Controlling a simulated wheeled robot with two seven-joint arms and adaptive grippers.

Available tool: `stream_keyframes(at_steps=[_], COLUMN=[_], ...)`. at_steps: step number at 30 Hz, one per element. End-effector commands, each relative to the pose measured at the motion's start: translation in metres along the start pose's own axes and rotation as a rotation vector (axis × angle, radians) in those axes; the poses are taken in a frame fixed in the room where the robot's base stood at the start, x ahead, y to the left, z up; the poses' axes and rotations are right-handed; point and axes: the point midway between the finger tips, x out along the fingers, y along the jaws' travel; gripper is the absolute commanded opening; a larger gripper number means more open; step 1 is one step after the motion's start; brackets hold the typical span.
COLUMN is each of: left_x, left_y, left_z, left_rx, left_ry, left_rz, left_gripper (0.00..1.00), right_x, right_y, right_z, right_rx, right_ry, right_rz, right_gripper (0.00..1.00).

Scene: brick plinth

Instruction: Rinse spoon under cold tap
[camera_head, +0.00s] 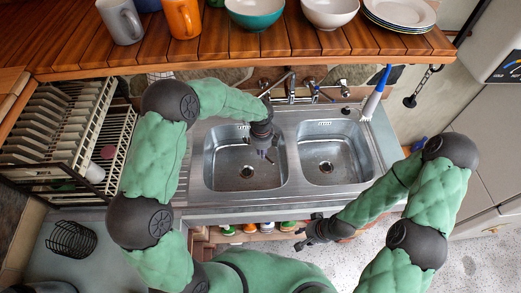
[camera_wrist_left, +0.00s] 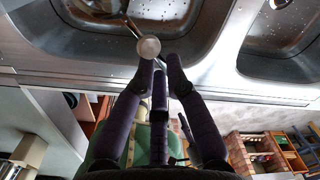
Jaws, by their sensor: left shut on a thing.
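My left gripper (camera_head: 264,146) points down over the left sink basin (camera_head: 225,178). In the left wrist view its dark fingers (camera_wrist_left: 160,62) are closed on a spoon (camera_wrist_left: 148,47), seen as a pale rounded end with a thin metal part beyond it. The rest of the spoon is hard to make out. The metal tap (camera_head: 290,88) stands behind the basins, with its spout leaning left near my left forearm. I see no clear water stream. My right gripper (camera_head: 310,235) is low in front of the sink, apart from it; its finger state is unclear.
The right basin (camera_head: 335,160) is empty. A blue-handled brush (camera_head: 376,92) stands at the sink's right rear corner. A dish rack (camera_head: 60,130) is at left. A wooden shelf (camera_head: 290,45) with mugs, bowls and plates overhangs the back.

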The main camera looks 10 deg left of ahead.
Motion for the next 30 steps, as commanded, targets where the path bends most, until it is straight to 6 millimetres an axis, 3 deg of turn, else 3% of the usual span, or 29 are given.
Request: stream_keyframes(at_steps=[18, 30], left_x=[0.0, 0.0], left_y=[-0.011, -0.004], left_z=[-0.006, -0.018], left_rx=[0.001, 0.001], left_ry=[0.0, 0.0], left_rz=[0.0, 0.0], left_gripper=[0.0, 0.0], right_x=[0.0, 0.0], right_y=[0.0, 0.0], right_z=[0.0, 0.0], right_rx=[0.0, 0.0], right_ry=[0.0, 0.0], right_rz=[0.0, 0.0], right_gripper=[0.37, 0.37])
